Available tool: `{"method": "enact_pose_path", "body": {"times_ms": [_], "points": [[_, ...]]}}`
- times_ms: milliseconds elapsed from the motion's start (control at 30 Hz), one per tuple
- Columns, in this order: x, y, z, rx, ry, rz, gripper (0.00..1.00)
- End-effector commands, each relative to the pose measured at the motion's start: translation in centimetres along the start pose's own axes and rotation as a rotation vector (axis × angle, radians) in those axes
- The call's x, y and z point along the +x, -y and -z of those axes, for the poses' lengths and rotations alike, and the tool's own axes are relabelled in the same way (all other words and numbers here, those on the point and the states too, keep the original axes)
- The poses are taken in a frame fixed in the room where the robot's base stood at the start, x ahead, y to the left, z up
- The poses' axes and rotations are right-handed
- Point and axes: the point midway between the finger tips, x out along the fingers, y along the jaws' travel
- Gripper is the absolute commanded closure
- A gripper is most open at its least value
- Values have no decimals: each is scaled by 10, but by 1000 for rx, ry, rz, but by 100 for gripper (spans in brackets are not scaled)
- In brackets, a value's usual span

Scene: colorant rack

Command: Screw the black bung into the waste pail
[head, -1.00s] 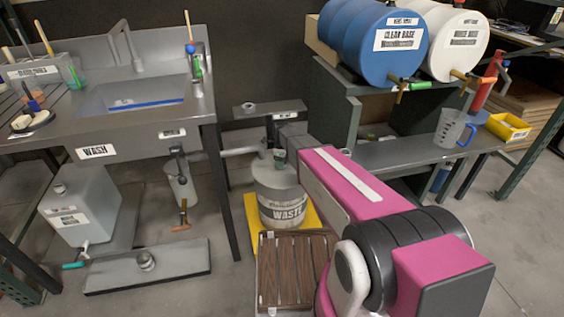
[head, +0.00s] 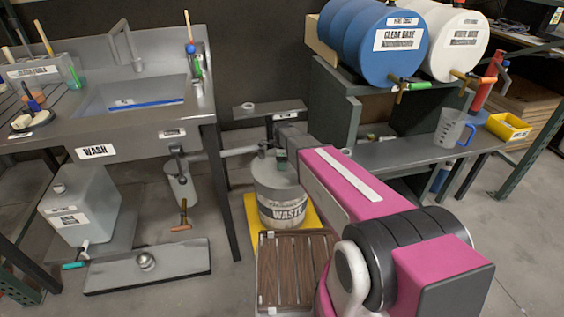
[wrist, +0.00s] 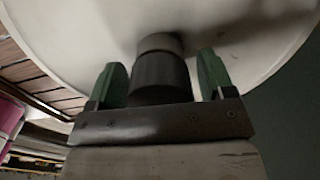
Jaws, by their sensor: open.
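The waste pail (head: 282,208) is a pale drum marked WASTE, standing upright on a yellow base under my arm. Its round, light top (wrist: 60,30) fills the upper wrist view. The black bung (wrist: 158,78) is a dark cylinder between my fingers, in line with a grey collar (wrist: 160,43) at the pail top. I cannot tell how deep it sits. My gripper (wrist: 160,65) is open, with one green finger on each side of the bung and a visible gap at each. In the head view my gripper (head: 275,156) is small and partly hidden at the pail's top.
A brown slatted platform (head: 298,270) lies in front of the pail. The wash sink (head: 130,100) and its leg stand left. A low grey bench (head: 420,152) with a jug (head: 449,128) stands right, below the blue drum (head: 375,40) and white drum (head: 452,40).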

Motion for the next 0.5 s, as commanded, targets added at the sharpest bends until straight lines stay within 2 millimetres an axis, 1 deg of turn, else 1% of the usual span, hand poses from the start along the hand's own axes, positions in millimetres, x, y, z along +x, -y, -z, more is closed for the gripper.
{"method": "enact_pose_path", "body": {"times_ms": [500], "points": [[0,0,0,-599,0,0,25]]}}
